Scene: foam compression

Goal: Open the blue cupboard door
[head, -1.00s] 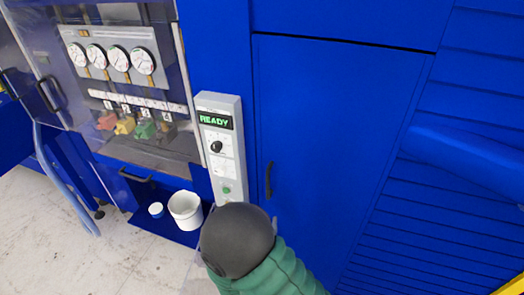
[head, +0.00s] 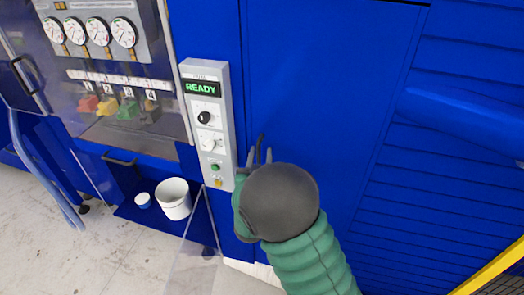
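The blue cupboard door (head: 325,90) is a tall flat panel right of the grey control box, and it looks shut. Its dark vertical handle (head: 261,143) is near the door's left edge, with its lower part hidden by my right gripper. My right gripper (head: 260,156) is at the handle, with two grey fingertips apart, one on each side of it. Whether they touch the handle I cannot tell. My dark round wrist and green sleeve hide the rest of the gripper and the lower door. My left gripper is not in view.
The grey control box (head: 208,125) reading READY stands close left of my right gripper. A yellow bar (head: 490,270) is at the lower right.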

